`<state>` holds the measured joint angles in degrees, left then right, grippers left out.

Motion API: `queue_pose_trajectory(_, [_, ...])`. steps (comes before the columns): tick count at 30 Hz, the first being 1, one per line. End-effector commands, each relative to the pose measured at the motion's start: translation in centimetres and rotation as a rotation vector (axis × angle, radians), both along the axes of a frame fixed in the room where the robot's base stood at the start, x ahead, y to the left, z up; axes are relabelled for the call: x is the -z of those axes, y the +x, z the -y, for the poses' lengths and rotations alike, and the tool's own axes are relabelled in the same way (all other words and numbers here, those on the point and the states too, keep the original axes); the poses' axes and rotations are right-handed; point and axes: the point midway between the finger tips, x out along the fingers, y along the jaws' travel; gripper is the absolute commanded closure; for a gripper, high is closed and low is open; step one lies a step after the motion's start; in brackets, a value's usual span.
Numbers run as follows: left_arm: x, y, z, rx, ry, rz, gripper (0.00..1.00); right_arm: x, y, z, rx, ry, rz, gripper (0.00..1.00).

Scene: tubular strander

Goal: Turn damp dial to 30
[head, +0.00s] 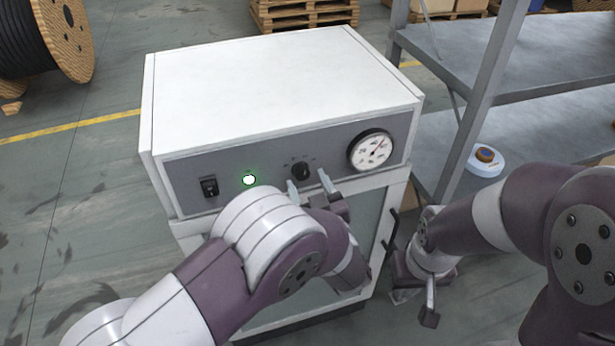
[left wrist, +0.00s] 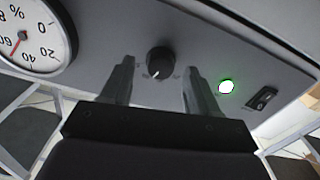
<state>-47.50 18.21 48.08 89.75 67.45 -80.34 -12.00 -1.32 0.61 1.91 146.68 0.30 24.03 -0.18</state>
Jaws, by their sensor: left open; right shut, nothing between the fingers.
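The small black dial (head: 300,171) sits on the grey front panel of the white cabinet, left of the round gauge (head: 371,150). In the left wrist view the dial (left wrist: 160,61) carries a pale pointer mark. The gauge also shows there (left wrist: 32,37), partly cut off, its red needle seeming to lie between 40 and 60. My left gripper (head: 308,185) is open just in front of the panel; its fingers (left wrist: 160,88) stand on either side of the dial, apparently not touching it. My right gripper (head: 416,303) is shut and empty, low beside the cabinet's right side.
A black switch (head: 209,186) and a glowing green-ringed lamp (head: 249,180) are left of the dial. A grey metal shelf (head: 560,60) with a white and orange item (head: 485,158) stands at the right. A cable reel (head: 45,40) is at the back left; open floor lies left.

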Motion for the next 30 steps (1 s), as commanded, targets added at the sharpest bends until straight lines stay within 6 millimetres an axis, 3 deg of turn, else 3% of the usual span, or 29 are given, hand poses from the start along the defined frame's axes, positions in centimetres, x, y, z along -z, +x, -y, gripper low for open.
queue_pose_trajectory(4, [-0.1, 1.3, -0.4, 0.0, 0.0, 0.001, 0.4, -0.2, 0.0, 0.0, 0.0, 0.0, 0.0, 1.0])
queue_pose_trajectory(13, [0.0, 1.6, -0.5, 0.002, 0.001, 0.0, 0.4, -0.2, 0.0, 0.0, 0.0, 0.0, 0.0, 1.0])
queue_pose_trajectory(18, [0.0, 1.6, -0.5, 0.001, 0.001, 0.0, 0.95, -0.2, 0.0, 0.0, 0.0, 0.0, 0.0, 1.0])
queue_pose_trajectory(30, [0.2, 1.6, -0.5, 0.001, -0.064, 0.021, 0.96, 0.8, 0.0, 0.0, 0.0, 0.0, 0.0, 1.0])
